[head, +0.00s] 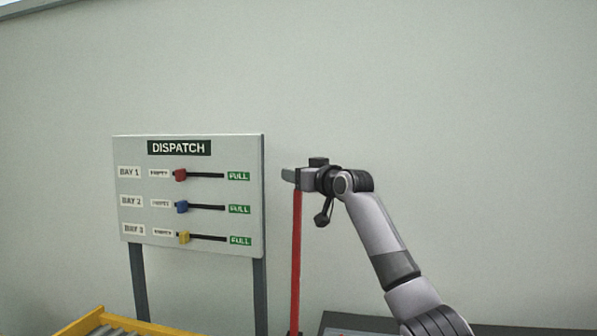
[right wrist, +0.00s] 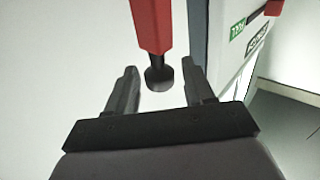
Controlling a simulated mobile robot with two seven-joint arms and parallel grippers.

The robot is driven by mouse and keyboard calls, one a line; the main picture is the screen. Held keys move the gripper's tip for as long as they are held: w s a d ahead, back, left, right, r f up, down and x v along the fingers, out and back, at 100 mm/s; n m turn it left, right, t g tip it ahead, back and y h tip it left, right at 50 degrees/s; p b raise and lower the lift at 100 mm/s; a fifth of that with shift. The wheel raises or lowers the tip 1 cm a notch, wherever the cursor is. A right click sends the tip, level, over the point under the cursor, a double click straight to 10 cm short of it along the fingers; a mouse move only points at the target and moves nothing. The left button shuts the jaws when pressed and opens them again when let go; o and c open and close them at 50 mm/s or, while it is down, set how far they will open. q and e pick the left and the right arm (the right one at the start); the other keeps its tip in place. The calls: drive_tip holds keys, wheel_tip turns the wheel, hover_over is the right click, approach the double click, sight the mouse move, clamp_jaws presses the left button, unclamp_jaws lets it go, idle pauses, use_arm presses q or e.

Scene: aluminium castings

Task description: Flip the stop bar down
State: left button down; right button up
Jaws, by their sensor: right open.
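The stop bar (head: 296,262) is a long red bar standing upright to the right of the dispatch board in the head view. Its top end meets my right gripper (head: 289,175) there. In the right wrist view the red bar (right wrist: 151,22) comes in from the top and ends in a dark round knob (right wrist: 160,78). My right gripper (right wrist: 159,72) is open, and the knob appears between its two fingertips with gaps on both sides. I cannot tell whether the knob is at the same depth as the fingers. My left gripper is not in view.
The dispatch board (head: 204,218) on grey posts stands just left of the bar, with red, blue and yellow sliders at the EMPTY ends. A yellow-framed roller conveyor (head: 97,318) is at the lower left. A dark surface (head: 350,322) lies at the bottom right. The wall behind is bare.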

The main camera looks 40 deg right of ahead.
drive_tip(key=shift+w, duration=0.25)
drive_tip(key=shift+c, duration=0.4)
clamp_jaws()
drive_tip(key=shift+s+a+f, duration=0.1)
drive_tip(key=shift+s+a+b, duration=0.35)
drive_tip(key=shift+a+b, duration=0.1)
drive_tip(key=shift+b, duration=0.15)
drive_tip(key=s+a+f+n+t+b, duration=0.2)
drive_tip(key=s+a+b, duration=0.4)
drive_tip(key=a, duration=0.3)
drive_tip(key=s+a+f+n+t+b, duration=0.2)
drive_tip(key=s+a+b, duration=0.4)
drive_tip(key=s+a, duration=0.3)
drive_tip(key=shift+a+f+n+y, duration=0.3)
drive_tip(key=shift+a+f+n, duration=0.1)
drive_tip(key=shift+f, duration=0.05)
